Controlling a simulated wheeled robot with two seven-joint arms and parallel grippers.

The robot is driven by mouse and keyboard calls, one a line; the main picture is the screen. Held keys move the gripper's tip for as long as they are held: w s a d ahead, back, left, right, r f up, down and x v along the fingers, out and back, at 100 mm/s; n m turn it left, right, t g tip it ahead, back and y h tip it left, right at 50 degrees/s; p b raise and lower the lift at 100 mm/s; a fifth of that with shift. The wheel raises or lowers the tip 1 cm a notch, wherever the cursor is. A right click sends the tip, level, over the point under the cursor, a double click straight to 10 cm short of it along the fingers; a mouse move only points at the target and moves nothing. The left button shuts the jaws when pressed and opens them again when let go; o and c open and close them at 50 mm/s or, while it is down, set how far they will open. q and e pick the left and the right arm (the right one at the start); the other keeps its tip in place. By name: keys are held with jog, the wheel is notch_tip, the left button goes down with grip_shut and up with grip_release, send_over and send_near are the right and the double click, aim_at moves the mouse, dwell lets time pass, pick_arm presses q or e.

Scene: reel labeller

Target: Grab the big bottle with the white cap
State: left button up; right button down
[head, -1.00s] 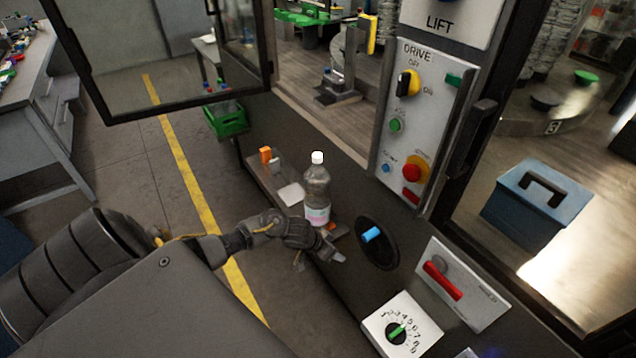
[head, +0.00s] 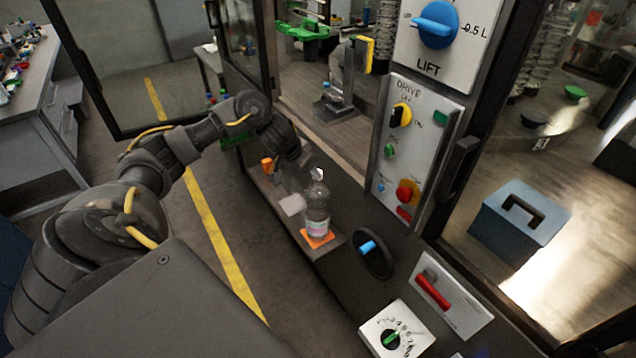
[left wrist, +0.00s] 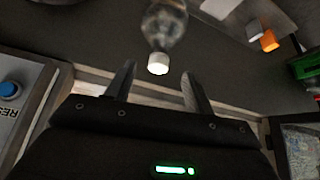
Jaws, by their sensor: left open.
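My right gripper is not in view.
The shelf also holds an orange item (head: 267,164) and a white item (head: 292,204) left of the bottle. The machine panel with its switches (head: 408,150) rises at the right. A blue knob (head: 370,246) sits just right of the shelf. An open glass door stands at the left.

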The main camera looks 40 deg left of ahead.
pick_arm(q)
jog(key=shift+w+r+p+x, duration=0.1)
jog(key=shift+p+x, duration=0.1)
jog(key=shift+x, duration=1)
jog(key=shift+w+r+p+x, duration=0.1)
jog(key=shift+w+p+x, duration=0.05)
jog(key=shift+x, duration=1.05)
jog(key=shift+w+p+x, duration=0.1)
jog(key=shift+p+x, duration=0.1)
jog(key=shift+x, duration=1)
jog(key=shift+s, duration=0.1)
grip_shut()
jog(key=shift+s+f, duration=0.1)
